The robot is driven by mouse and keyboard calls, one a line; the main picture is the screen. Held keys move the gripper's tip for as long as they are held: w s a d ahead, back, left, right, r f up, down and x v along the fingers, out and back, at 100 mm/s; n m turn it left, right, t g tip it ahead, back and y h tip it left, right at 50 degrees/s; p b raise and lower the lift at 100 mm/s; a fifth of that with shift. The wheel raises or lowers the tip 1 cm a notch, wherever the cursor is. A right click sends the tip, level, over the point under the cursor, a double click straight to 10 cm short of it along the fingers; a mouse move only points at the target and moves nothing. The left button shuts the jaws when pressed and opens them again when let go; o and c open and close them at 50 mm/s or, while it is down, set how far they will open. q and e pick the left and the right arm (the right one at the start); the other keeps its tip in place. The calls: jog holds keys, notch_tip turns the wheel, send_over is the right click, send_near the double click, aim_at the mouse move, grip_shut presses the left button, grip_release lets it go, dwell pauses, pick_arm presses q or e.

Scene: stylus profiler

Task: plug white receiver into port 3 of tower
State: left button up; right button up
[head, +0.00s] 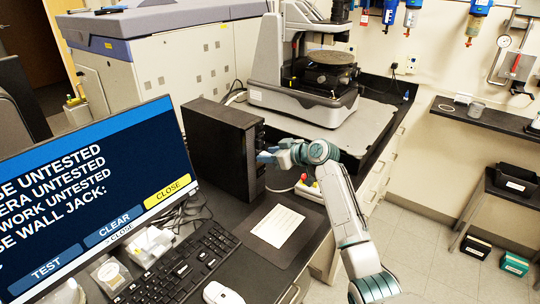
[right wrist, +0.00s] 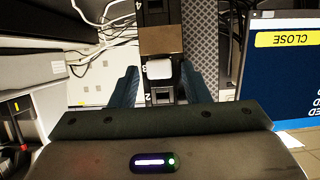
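The black tower (head: 225,145) stands upright on the desk beside the monitor. My right gripper (head: 268,156) is at the tower's port face. In the right wrist view its two blue fingers stand apart, on either side of the white receiver (right wrist: 159,69), with a visible gap on each side. The receiver is against the tower's port strip (right wrist: 158,16), between the labels 4 and 2. A brown block is just above it. Whether the receiver is fully seated cannot be told. My left gripper is not in view.
The monitor (head: 95,190), keyboard (head: 180,270) and white mouse (head: 222,293) are at the front left. A white card (head: 278,226) lies on a dark mat. The profiler (head: 305,80) stands behind the tower. Loose cables (right wrist: 95,40) show near the ports.

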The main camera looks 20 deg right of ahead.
jog(key=shift+s+d, duration=0.1)
jog(key=shift+s, duration=0.05)
jog(key=shift+c, duration=0.4)
jog(key=s+d+p, duration=0.1)
jog(key=s+d, duration=0.3)
jog(key=s, duration=0.1)
jog(key=shift+s, duration=0.2)
jog(key=shift+d, duration=0.15)
jog(key=b+v, duration=0.4)
jog(key=v, duration=0.6)
jog(key=shift+s+d, duration=0.25)
jog(key=shift+s, duration=0.05)
